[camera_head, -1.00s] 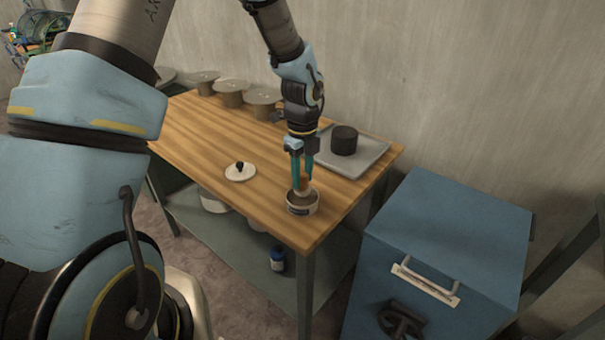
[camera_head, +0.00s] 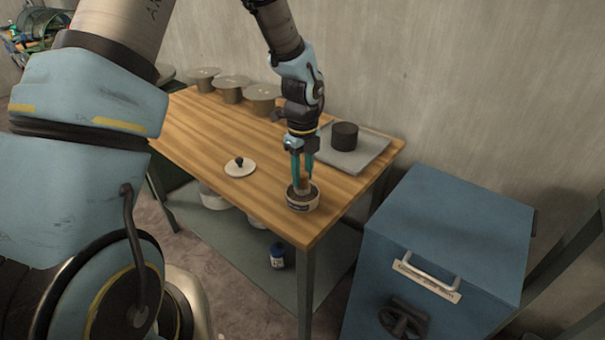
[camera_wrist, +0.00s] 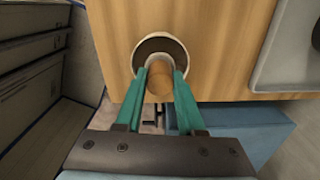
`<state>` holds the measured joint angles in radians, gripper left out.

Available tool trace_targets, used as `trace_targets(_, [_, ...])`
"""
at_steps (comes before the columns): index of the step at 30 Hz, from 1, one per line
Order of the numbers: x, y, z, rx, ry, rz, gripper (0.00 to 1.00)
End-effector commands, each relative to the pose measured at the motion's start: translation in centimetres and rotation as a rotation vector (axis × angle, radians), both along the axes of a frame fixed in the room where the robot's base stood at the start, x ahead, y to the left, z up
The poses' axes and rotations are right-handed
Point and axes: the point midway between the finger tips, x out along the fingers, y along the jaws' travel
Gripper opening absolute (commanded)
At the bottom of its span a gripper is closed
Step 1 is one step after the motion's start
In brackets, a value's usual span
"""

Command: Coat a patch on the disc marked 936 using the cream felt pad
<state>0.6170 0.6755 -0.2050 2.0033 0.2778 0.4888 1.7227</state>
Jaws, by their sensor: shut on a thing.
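My gripper (camera_head: 303,175) is shut on the wooden handle (camera_wrist: 159,83) of a tool, and its teal fingers point down. The handle's lower end is inside a small round tub (camera_head: 303,202) with dark contents near the table's front corner. The wrist view shows the tub's pale rim (camera_wrist: 180,47) around the dark inside. The pad face is hidden in the tub. Several grey discs on stands, one of them the middle disc (camera_head: 232,82), line the table's back left edge. I cannot read a number 936 on any of them.
A white lid with a black knob (camera_head: 240,170) lies left of the tub. A grey tray (camera_head: 372,158) bearing a dark cylinder (camera_head: 345,136) is at the back right. A blue cabinet (camera_head: 455,225) stands right of the wooden table (camera_head: 190,125).

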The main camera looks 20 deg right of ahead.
Motion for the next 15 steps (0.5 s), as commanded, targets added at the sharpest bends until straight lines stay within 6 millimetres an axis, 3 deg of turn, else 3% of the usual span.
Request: trace_targets(15, [0.00, 0.00, -0.64, 0.000, 0.000, 0.000, 0.00])
